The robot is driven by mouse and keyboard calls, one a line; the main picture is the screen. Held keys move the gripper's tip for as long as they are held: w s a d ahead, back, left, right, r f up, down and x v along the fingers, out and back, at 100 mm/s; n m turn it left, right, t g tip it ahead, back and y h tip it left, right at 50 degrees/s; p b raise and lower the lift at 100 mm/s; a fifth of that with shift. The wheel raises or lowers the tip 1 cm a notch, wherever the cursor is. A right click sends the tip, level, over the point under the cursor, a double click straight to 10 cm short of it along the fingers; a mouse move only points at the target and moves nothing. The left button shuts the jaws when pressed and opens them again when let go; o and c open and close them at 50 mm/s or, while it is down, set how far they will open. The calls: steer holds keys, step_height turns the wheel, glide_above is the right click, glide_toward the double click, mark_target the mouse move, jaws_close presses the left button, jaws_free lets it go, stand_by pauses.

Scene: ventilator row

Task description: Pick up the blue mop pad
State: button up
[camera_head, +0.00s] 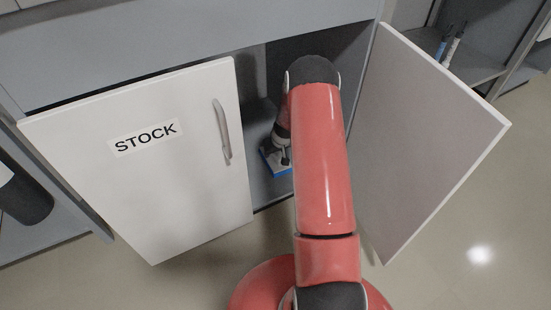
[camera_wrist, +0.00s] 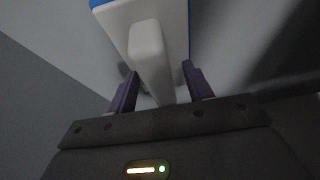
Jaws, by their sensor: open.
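The blue mop pad (camera_head: 273,164) lies on the floor of the cabinet, partly hidden behind my arm in the head view. In the wrist view its blue edge (camera_wrist: 97,3) shows at the top, with a pale plate and a light raised grip (camera_wrist: 147,50) on it. My gripper (camera_wrist: 160,86) is open, with one dark finger on each side of the grip's near end. I cannot tell whether the fingers touch it. In the head view the gripper is mostly hidden by my arm.
A shelf (camera_head: 465,69) with small bottle-like items is at the upper right. A dark cylinder (camera_head: 25,200) is at the left.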

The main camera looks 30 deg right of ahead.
steer(key=shift+c, duration=0.4)
steer(key=c, duration=1)
steer(key=shift+r+p, duration=0.5)
steer(key=shift+p, duration=0.35)
step_height(320, 180, up, 10)
steer(key=shift+f+p, duration=0.25)
steer(key=shift+p, duration=0.2)
